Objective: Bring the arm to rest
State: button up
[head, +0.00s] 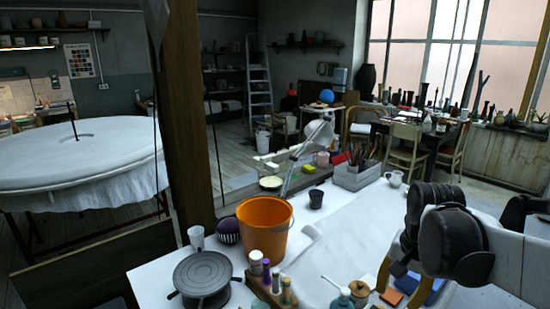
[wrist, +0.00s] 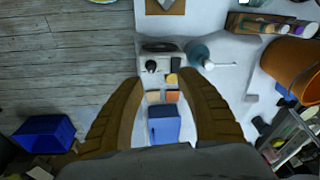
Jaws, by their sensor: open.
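My gripper (wrist: 160,77) shows in the wrist view as two brown, curved fingers spread wide apart. Nothing is between them in their grip. Below the gap lies the white table (wrist: 220,85) with a blue block-like item (wrist: 163,126) and small orange and tan pieces (wrist: 171,97). In the head view my arm's dark joints and pale link stand at the right, over the table's right side.
An orange bucket (head: 264,227), a grey round turntable (head: 202,279), a wooden rack of small bottles (head: 272,288) and a grey tool box (head: 357,175) stand on the table. A teal bottle (wrist: 199,53) is near my fingers. A blue crate (wrist: 45,134) sits on the floor.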

jog(key=s+a+r+n+t, duration=0.1)
jog(key=s+a+n+t, duration=0.4)
jog(key=s+a+n, duration=0.3)
jog(key=shift+s+a+r, duration=0.2)
jog(key=shift+s+a, duration=0.2)
jog(key=shift+a, duration=0.3)
